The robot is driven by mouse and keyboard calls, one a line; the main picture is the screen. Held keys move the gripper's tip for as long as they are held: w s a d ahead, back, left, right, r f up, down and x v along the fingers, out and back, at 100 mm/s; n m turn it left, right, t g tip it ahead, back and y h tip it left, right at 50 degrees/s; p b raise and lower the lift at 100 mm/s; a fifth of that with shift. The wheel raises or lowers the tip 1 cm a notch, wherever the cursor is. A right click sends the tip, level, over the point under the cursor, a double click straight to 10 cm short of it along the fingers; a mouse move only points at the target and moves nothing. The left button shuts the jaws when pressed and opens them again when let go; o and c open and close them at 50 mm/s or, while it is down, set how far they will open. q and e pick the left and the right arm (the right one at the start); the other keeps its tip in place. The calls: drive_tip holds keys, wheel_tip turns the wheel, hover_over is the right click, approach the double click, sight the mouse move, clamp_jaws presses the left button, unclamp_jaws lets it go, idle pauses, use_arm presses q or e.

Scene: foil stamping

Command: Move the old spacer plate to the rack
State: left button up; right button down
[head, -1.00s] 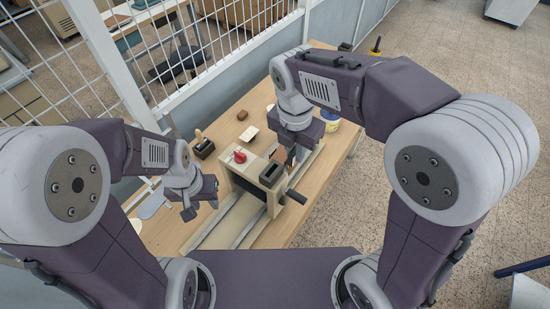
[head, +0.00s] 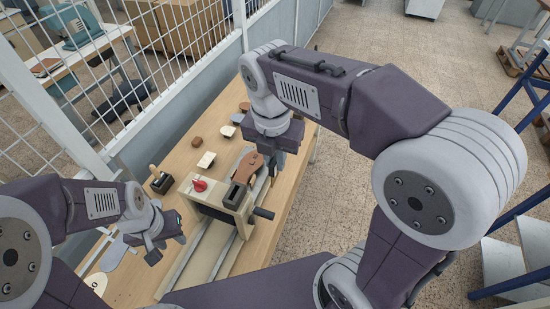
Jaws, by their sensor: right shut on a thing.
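My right gripper (head: 270,168) points down just right of the press-like device (head: 215,205), above the right part of the workbench. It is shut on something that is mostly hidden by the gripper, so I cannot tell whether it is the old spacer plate. A brown leather-coloured piece (head: 247,166) shows just left of the fingers, behind the device. My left gripper (head: 145,250) is open and empty, over the left front part of the bench. I cannot make out a rack for certain.
The wooden workbench (head: 212,142) carries a wood-handled tool (head: 158,180), a brown block (head: 197,142) and small pale pieces (head: 206,160). A white mesh fence (head: 100,90) stands behind. Blue frames with pale steps (head: 502,262) stand at the right. The floor between is clear.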

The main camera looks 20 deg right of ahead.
drive_tip(key=shift+r+p, duration=1.7)
drive_tip(key=shift+r, duration=0.2)
drive_tip(key=shift+f, duration=0.1)
